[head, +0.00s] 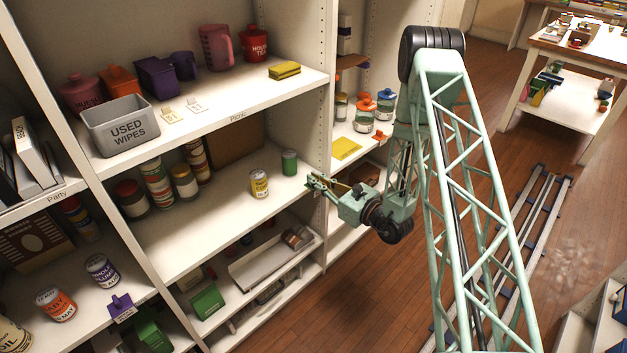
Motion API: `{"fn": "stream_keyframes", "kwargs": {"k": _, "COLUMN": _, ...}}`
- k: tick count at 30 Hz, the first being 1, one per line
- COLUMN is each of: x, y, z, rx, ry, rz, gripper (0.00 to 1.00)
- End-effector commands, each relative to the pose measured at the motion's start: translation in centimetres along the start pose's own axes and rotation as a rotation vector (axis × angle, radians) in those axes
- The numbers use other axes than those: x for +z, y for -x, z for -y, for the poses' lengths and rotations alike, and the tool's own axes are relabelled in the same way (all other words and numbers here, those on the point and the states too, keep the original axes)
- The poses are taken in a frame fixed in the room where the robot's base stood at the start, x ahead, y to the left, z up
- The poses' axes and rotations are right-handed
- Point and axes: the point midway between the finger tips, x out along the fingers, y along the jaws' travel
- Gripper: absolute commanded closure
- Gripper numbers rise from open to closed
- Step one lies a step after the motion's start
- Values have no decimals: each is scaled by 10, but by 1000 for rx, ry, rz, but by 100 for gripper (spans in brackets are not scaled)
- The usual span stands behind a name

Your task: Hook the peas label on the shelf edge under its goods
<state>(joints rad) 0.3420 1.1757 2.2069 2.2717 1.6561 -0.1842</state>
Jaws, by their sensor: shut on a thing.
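My gripper (316,181) is at the right front of the middle shelf (215,225), close to the upright. It is shut on a small thin thing that appears to be the peas label; its writing cannot be read and the fingers partly hide it. A green can (289,162) stands upright on that shelf, behind and left of my gripper. A yellow can (259,185) stands left of the green one. Whether the green can holds peas cannot be read. Two small cream cards (171,116) (194,104) stand on the shelf above; their print is too small to read.
A grey bin marked USED WIPES (122,128) stands on the upper shelf. A white tray (275,262) is below the middle shelf. A white upright (320,110) divides this bay from the right one. The middle shelf's front is clear left of the yellow can.

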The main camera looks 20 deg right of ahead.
Motion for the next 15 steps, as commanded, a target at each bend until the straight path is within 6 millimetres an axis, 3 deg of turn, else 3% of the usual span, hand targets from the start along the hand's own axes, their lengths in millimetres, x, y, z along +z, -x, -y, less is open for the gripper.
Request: {"fn": "stream_keyframes", "kwargs": {"k": 15, "x": -7, "y": -8, "z": 9, "rx": 1, "ry": 0, "rz": -11, "gripper": 100}}
